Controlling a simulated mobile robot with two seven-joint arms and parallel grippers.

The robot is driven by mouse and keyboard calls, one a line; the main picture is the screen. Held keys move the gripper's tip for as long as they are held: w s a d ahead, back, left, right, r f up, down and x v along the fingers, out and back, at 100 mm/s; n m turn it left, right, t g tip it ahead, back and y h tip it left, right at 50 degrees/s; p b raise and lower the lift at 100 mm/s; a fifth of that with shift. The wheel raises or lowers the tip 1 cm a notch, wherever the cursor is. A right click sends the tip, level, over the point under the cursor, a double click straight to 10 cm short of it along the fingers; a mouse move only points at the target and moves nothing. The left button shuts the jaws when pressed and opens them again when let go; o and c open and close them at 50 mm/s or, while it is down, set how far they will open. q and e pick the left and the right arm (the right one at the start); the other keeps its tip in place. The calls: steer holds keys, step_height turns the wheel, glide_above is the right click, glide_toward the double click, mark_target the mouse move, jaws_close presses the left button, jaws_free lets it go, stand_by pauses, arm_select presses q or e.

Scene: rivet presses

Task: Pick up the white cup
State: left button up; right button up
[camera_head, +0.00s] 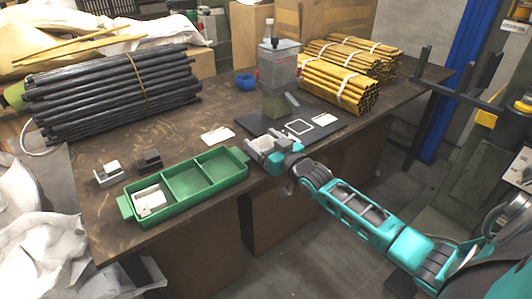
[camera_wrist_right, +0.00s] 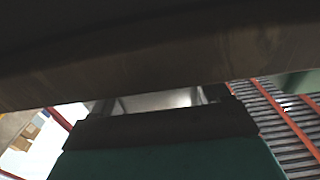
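I cannot make out a clear white cup in either view. A small white block-like thing (camera_head: 149,201) lies in the left compartment of the green tray (camera_head: 184,203). My right gripper (camera_head: 262,146) is at the table's front edge, just right of the tray and beside the dark mat. Its pale fingers look spread apart. In the right wrist view the fingers (camera_wrist_right: 160,101) also stand apart, with a pale patch between them that I cannot identify. A dark surface hides much of that view. My left gripper is not in view.
A press-like device (camera_head: 278,80) stands on the dark mat (camera_head: 325,127). Black rods (camera_head: 110,92) lie at the back left, yellow rods (camera_head: 340,84) at the back right. Two small blocks (camera_head: 108,173) (camera_head: 149,159) and a white card (camera_head: 217,135) lie behind the tray. A blue bin (camera_head: 245,81) stands farther back.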

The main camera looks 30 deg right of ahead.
steer(key=c, duration=0.7)
steer(key=shift+o, duration=0.2)
